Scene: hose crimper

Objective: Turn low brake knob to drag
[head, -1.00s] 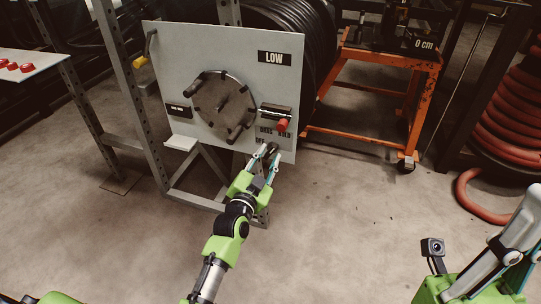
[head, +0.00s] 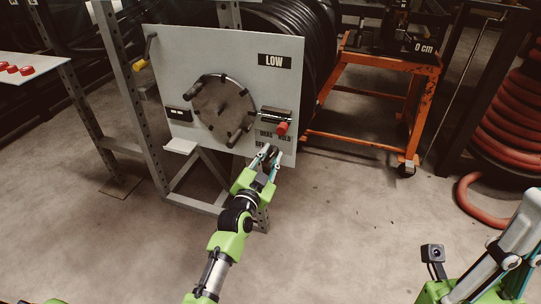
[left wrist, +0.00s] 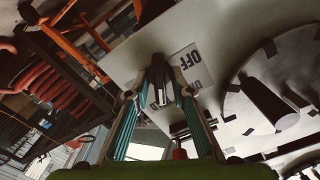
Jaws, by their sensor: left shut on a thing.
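The grey panel (head: 265,85) marked LOW stands upright on a metal frame. My left gripper (head: 267,158) is at its lower right corner, below the DRAG and HOLD labels (head: 275,135). In the left wrist view, my left gripper's fingers (left wrist: 158,90) are shut on a dark knob (left wrist: 157,76) at the panel face. An OFF label (left wrist: 190,60) shows beside the fingers. The fingers hide much of the knob, so its pointing direction is unclear. Of my right gripper, only a green and grey part (head: 480,275) shows at the lower right, and its fingertips are not visible.
A dark round disc (head: 222,100) with protruding handles is on the panel's middle. A red knob (head: 282,128) sits just above my left gripper. A yellow-tipped crank (head: 141,64) is at the upper left. An orange cart (head: 420,100) and red hose (head: 510,120) stand right. The floor in front is open.

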